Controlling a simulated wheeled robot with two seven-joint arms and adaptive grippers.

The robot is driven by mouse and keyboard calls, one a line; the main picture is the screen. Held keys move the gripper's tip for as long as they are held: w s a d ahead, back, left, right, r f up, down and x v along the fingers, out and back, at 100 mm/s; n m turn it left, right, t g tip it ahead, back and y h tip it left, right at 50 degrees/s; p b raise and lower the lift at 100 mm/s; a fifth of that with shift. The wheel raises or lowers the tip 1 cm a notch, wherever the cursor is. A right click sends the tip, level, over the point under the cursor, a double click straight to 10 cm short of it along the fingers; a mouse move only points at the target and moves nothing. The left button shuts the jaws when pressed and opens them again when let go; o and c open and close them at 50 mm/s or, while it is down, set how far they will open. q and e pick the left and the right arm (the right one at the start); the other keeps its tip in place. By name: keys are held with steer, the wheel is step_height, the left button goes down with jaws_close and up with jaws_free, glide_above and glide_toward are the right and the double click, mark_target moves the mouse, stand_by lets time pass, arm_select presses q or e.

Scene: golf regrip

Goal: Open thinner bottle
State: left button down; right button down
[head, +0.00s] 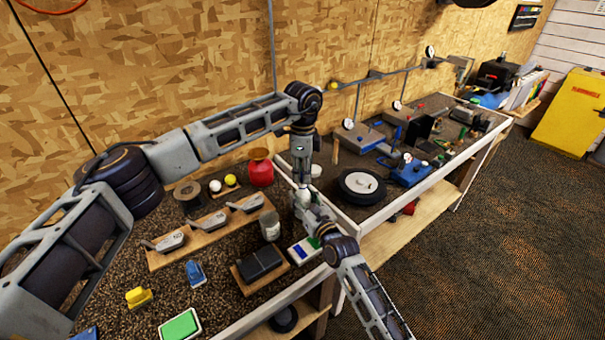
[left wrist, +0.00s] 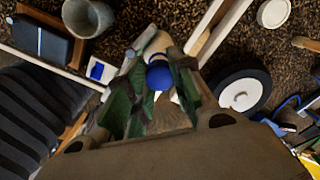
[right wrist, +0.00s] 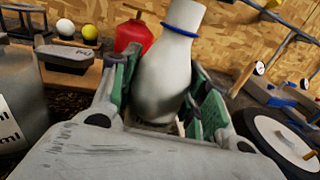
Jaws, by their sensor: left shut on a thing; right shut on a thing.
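The thinner bottle (head: 302,194) is small and white, held between my two grippers near the gap between the benches. In the right wrist view its white body (right wrist: 162,82) sits between my right fingers, tilted in the picture, with a thin blue band at its neck. My right gripper (right wrist: 165,105) is shut on this body. My left gripper (head: 302,184) reaches down from above and is shut on the blue rounded top (left wrist: 159,77). The pale bottle shows just past it in the left wrist view. I cannot tell whether the top is loose.
A grey can (head: 269,226) and a dark block on a board (head: 260,263) stand close by at left. A red container (head: 260,170) is behind. A black wheel (head: 361,186) lies on the bench at right. Golf club heads (head: 208,220) rest on a wooden rack.

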arm_select(q)
steer(key=shift+r, duration=0.15)
stand_by(0.3)
steer(key=shift+r, duration=1.95)
arm_select(e)
steer(key=c, duration=0.7)
jaws_free()
steer(key=shift+s, duration=0.15)
steer(key=shift+v, duration=5.9)
